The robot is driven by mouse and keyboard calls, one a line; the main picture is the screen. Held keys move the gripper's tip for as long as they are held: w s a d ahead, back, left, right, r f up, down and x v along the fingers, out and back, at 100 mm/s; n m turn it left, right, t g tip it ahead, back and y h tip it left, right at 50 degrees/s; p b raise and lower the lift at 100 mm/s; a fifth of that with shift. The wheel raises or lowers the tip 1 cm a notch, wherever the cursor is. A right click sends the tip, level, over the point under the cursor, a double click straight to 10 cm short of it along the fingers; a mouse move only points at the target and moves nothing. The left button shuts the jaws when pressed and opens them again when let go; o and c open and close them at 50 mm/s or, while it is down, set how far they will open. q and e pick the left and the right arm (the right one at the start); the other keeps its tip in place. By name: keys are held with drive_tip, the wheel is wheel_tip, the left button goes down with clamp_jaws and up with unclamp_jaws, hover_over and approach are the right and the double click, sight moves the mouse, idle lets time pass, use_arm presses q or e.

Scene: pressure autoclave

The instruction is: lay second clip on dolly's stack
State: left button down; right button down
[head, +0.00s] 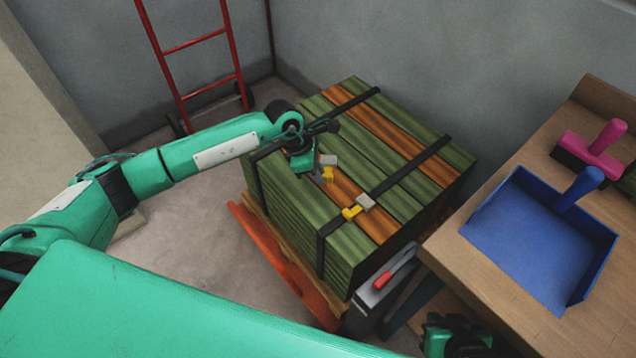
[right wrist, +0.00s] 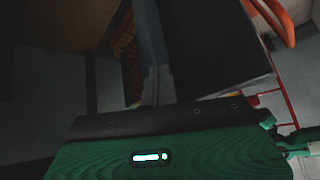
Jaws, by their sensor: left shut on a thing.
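The stack (head: 392,137) of green boards, with some orange-brown ones, stands on a wooden pallet over an orange dolly (head: 290,268). Two black straps run over the stack. One clip (head: 357,207), yellow and grey, lies on top at the nearer strap. My left gripper (head: 318,166) is over the top of the stack near its left side, shut on a second yellow and grey clip (head: 328,170). I cannot tell whether this clip touches the boards. My right gripper (head: 458,338) shows only in part at the bottom edge, below the workbench; its fingers are unclear.
A wooden workbench (head: 488,262) at the right carries a blue dustpan (head: 540,240) and a pink-handled brush (head: 594,147). A grey box with a red handle (head: 382,281) is between stack and bench. A red hand truck (head: 202,40) leans behind. The right wrist view is dark.

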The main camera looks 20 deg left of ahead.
sight(323, 192)
use_arm(q)
wheel_tip(323, 192, down, 4)
drive_tip(key=shift+f, duration=0.25)
use_arm(e)
drive_tip(key=shift+w+a+f+t, duration=0.1)
drive_tip(key=shift+w+a+t, duration=0.2)
drive_tip(key=shift+a, duration=0.25)
use_arm(q)
drive_tip(key=shift+b, duration=0.3)
drive_tip(key=shift+f, duration=0.25)
drive_tip(key=c, duration=1.4)
unclamp_jaws()
drive_tip(key=shift+c, duration=0.2)
use_arm(e)
drive_tip(key=shift+w+a+t+y, duration=0.2)
drive_tip(key=shift+a+t+y, duration=0.1)
drive_tip(key=shift+a+y, duration=0.15)
use_arm(q)
drive_tip(key=shift+r, duration=0.1)
